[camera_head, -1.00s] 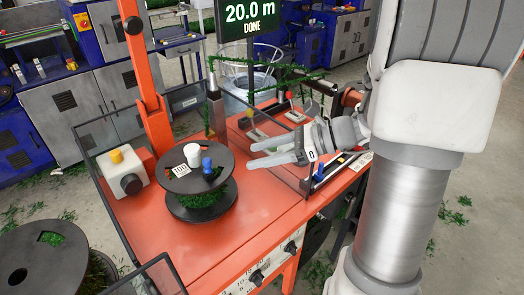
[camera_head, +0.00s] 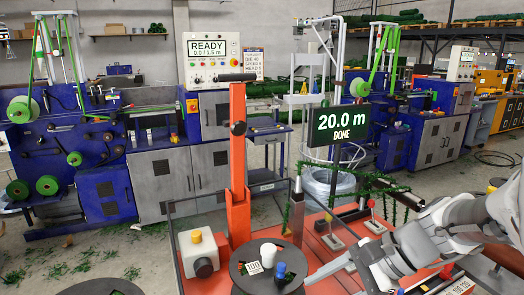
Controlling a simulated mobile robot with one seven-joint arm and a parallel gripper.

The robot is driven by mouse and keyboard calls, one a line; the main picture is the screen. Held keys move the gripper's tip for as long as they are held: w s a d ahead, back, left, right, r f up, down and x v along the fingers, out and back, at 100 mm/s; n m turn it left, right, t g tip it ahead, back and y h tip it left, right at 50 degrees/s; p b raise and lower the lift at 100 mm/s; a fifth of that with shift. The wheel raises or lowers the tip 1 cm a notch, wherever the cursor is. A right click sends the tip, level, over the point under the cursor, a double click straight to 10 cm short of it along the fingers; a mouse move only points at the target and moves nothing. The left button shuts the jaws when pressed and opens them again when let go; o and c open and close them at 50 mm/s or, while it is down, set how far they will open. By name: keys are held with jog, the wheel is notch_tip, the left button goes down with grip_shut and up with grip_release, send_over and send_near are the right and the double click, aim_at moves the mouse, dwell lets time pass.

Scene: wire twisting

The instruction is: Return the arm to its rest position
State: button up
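My arm comes in from the right edge in the camera_head view. My gripper (camera_head: 345,274) is at the lower right, over the orange table of the winding station. Its pale fingers point left and down, with a gap between them and nothing held. It is to the right of the black spool (camera_head: 241,278) with the 100 label, apart from it as far as I can see.
A black display (camera_head: 340,128) reads 20.0 m DONE. Green wire (camera_head: 375,180) hangs behind my gripper. Blue machines stand farther back.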

jog(key=s+d+r+n+t+h+p, duration=0.3)
jog(key=s+r+n+h+p, duration=0.2)
jog(key=r+n, duration=0.5)
jog(key=s+n+h, duration=0.2)
jog(key=n+h, duration=0.1)
jog(key=n, duration=0.1)
jog(key=shift+s+t+h, duration=0.2)
jog(key=shift+t+h, duration=0.1)
jog(key=shift+t, duration=0.1)
